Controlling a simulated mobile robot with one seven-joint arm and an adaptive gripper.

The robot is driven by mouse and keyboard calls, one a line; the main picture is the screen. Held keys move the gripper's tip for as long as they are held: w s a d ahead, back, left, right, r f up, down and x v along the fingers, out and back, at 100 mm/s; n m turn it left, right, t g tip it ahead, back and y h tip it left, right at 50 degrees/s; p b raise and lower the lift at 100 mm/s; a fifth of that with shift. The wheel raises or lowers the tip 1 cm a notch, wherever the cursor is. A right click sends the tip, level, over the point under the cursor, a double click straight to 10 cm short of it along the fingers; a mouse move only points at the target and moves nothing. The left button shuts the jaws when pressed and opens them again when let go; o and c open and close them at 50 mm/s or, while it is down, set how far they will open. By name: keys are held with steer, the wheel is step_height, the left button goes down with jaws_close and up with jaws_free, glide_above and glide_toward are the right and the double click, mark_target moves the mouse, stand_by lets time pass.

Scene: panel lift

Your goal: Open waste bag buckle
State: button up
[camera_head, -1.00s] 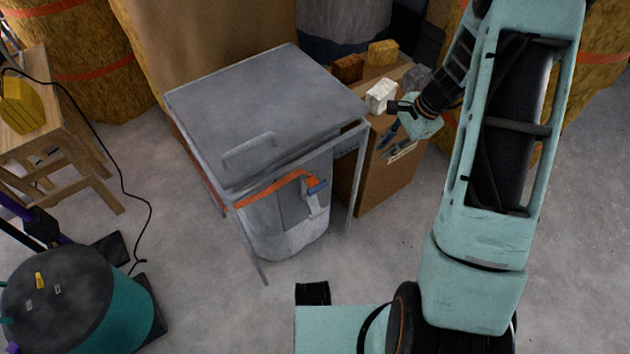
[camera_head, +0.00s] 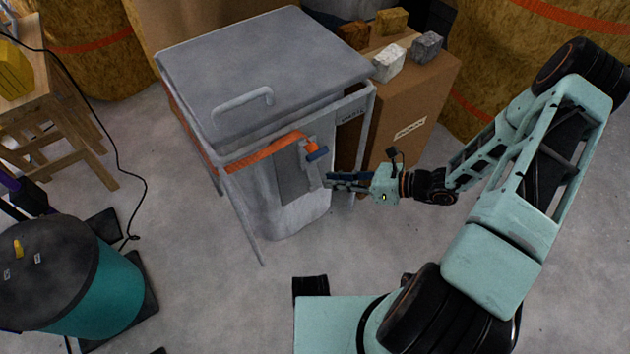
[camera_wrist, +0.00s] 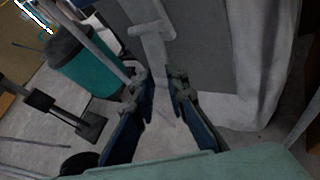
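The waste bag (camera_head: 300,215) is a grey sack hanging in a grey metal frame with a lid (camera_head: 262,65). An orange strap (camera_head: 262,154) runs around its top to the buckle, which has a blue tab (camera_head: 317,154) and a grey lower part. In the wrist view a grey T-shaped piece (camera_wrist: 152,35), seemingly the buckle's lower part, lies just beyond the fingertips. My gripper (camera_head: 328,180) is just right of and below the blue tab. In the wrist view my gripper (camera_wrist: 160,82) has its dark blue fingers apart with nothing between them. The blue tab is not visible there.
A cardboard box (camera_head: 415,110) with several small blocks on top stands close behind my gripper. A thin frame leg (camera_head: 365,150) stands near the gripper. A teal drum (camera_head: 95,290) stands at lower left, beside a wooden stool (camera_head: 60,120).

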mark_target(315, 182)
steer(key=b+x, duration=0.1)
steer(key=x, duration=0.5)
steer(key=shift+c, duration=0.4)
jaws_close()
